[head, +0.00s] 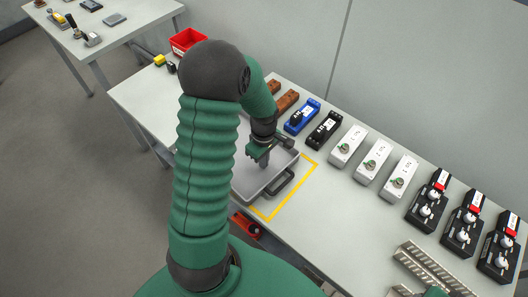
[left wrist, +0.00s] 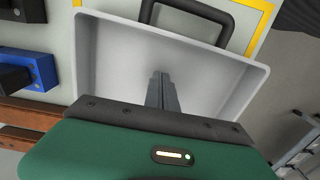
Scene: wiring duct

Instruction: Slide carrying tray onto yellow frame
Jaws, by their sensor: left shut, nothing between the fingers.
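The grey carrying tray (head: 262,188) lies on the table, partly hidden behind my left arm. Its dark handle (head: 281,183) is on the side toward the right. The yellow frame (head: 295,189) is marked on the table; the tray overlaps it, and a strip of bare table shows between the handle side and the right line. In the left wrist view the tray (left wrist: 105,60) fills the middle, with the frame (left wrist: 262,20) beyond its handle. My left gripper (head: 265,163) is inside the tray's outline, pointing down, shut and empty. Whether its fingers touch the tray is unclear. Only a green part at the bottom right may be my right arm.
Behind the tray stand brown blocks (head: 287,101), a blue device (head: 302,117) and a black one (head: 324,131). White boxes (head: 373,161) and black switch units (head: 465,222) line the back right. A slotted duct (head: 430,268) lies front right. A red bin (head: 188,41) stands far left.

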